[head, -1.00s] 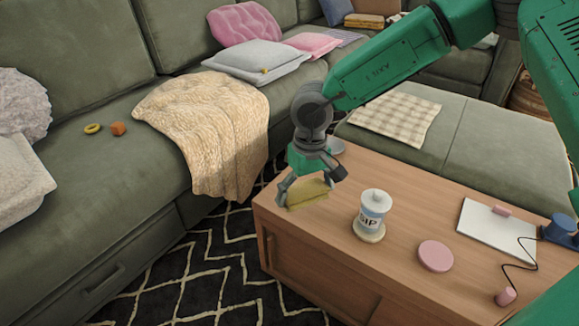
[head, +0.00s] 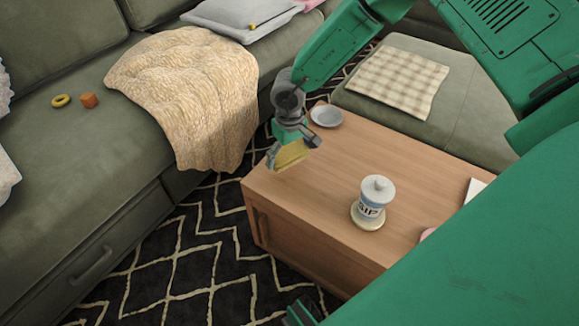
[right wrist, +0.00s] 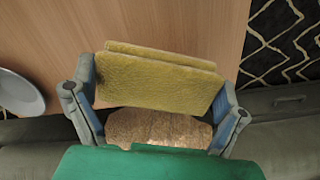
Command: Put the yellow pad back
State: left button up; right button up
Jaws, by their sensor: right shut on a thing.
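My right gripper (head: 292,150) is shut on the yellow pad (head: 293,156) above the table's sofa-side edge in the head view. In the right wrist view the pad (right wrist: 160,82) spans between the two fingers of the gripper (right wrist: 158,102) and looks like two stacked layers. The wooden table (head: 345,165) lies below it; I cannot tell whether the pad touches the top.
A grey dish (head: 326,116) is behind my right gripper. The sofa with a cream blanket (head: 190,90) is left. A checked cloth (head: 398,80) lies on the ottoman.

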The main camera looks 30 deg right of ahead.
aim_at(290, 171)
jog(key=f+b, duration=0.1)
jog(key=f, duration=0.3)
jog(key=shift+d+f+b, duration=0.2)
jog(key=shift+b, duration=0.2)
jog(key=shift+f, duration=0.1)
jog(key=shift+d, duration=0.1)
jog(key=o, duration=0.8)
jog(key=shift+r, duration=0.25)
notch_tip(290, 171, up, 12)
jog(key=p, duration=0.5)
jog(key=shift+f, duration=0.1)
